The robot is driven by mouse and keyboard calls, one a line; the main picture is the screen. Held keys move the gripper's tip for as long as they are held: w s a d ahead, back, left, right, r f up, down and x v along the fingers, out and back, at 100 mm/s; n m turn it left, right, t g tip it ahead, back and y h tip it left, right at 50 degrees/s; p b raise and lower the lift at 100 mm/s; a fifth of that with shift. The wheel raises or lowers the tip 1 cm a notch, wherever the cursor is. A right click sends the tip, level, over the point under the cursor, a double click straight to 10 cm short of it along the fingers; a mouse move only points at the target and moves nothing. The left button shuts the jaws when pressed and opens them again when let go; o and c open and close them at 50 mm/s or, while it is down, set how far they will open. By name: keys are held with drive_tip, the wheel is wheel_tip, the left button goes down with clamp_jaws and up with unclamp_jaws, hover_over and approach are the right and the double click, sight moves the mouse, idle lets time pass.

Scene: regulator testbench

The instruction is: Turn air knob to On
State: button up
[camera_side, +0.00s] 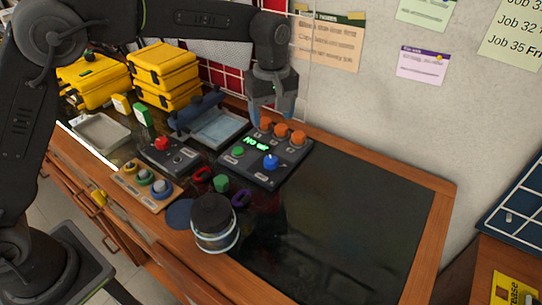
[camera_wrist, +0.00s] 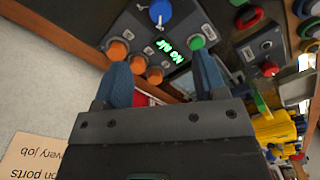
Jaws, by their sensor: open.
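The dark control panel (camera_side: 252,168) stands on the bench with a lit green display (camera_side: 256,144) that seems to read "NO AIR". A blue knob (camera_side: 270,162) is at its front right, and it shows at the top of the wrist view (camera_wrist: 160,12). A green button (camera_side: 238,151) is at the left, and three orange knobs (camera_side: 281,130) line the back. The labels are too small to read, so I cannot tell which is the air knob. My gripper (camera_side: 272,115) is open and empty over the panel's back edge; its blue fingers (camera_wrist: 160,62) point toward the panel.
A dark-lidded jar (camera_side: 213,232) stands in front of the panel. A box with a red button (camera_side: 178,155) and a wooden button board (camera_side: 147,184) are to the left. Yellow cases (camera_side: 165,65) are behind. The dark bench top (camera_side: 350,215) to the right is clear.

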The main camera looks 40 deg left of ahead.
sight(271, 159)
wheel_tip(271, 159, down, 13)
idle(0.4)
drive_tip(key=shift+c, duration=0.5)
drive_tip(key=c, duration=0.8)
